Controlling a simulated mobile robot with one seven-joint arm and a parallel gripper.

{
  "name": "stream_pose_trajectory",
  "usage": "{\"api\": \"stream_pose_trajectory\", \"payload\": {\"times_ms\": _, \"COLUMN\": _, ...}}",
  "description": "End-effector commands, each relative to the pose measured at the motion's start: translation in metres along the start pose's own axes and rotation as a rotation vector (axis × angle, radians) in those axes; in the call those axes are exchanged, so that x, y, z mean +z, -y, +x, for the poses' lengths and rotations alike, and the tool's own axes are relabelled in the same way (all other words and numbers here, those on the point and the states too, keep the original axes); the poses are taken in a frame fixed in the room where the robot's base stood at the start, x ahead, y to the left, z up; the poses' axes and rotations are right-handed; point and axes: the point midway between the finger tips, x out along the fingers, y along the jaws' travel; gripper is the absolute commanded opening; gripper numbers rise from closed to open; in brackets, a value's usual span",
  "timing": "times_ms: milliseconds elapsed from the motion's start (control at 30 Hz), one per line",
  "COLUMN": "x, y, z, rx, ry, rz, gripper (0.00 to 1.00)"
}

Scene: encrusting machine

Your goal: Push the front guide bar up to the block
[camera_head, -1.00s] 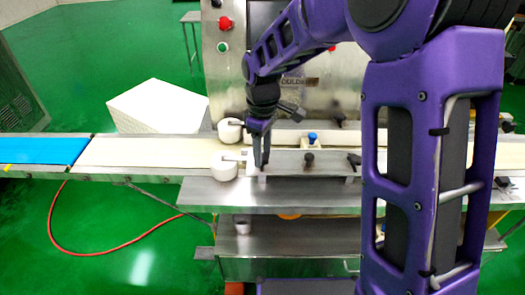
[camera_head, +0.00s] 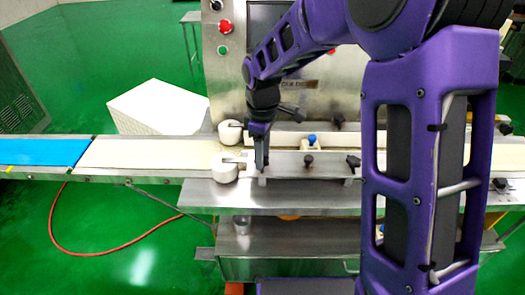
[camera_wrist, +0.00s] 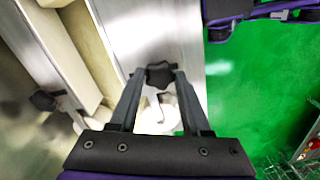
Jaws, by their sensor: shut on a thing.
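The front guide bar (camera_head: 330,165) is a long metal bar with dark knobs, along the near side of the pale belt in the head view. A white roller (camera_head: 225,168) sits at its left end. My gripper (camera_head: 262,167) points down at the left part of this bar, just right of the roller, and is shut on it. In the wrist view my fingertips (camera_wrist: 160,74) close in around a dark knob on the bar (camera_wrist: 155,28); the white roller (camera_wrist: 158,118) shows between the fingers. A small pale block with a blue knob (camera_head: 312,142) stands behind the bar, with a gap between them.
A second white roller (camera_head: 230,132) stands at the far side of the belt (camera_head: 140,155). The steel machine housing (camera_head: 232,75) rises behind. A metal shelf (camera_head: 290,197) lies in front. My arm hides the right part of the belt.

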Motion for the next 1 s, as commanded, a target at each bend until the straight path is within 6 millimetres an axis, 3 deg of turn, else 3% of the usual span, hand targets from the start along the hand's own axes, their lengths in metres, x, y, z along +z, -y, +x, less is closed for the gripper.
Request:
{"api": "stream_pose_trajectory", "payload": {"times_ms": 600, "x": -0.0006, "y": -0.0008, "z": -0.0046, "rx": 0.0, "ry": -0.002, "rz": -0.547, "gripper": 0.0}}
{"api": "stream_pose_trajectory", "payload": {"times_ms": 1000, "x": -0.0012, "y": -0.001, "z": -0.0024, "rx": 0.002, "ry": -0.002, "rz": -0.776, "gripper": 0.0}}
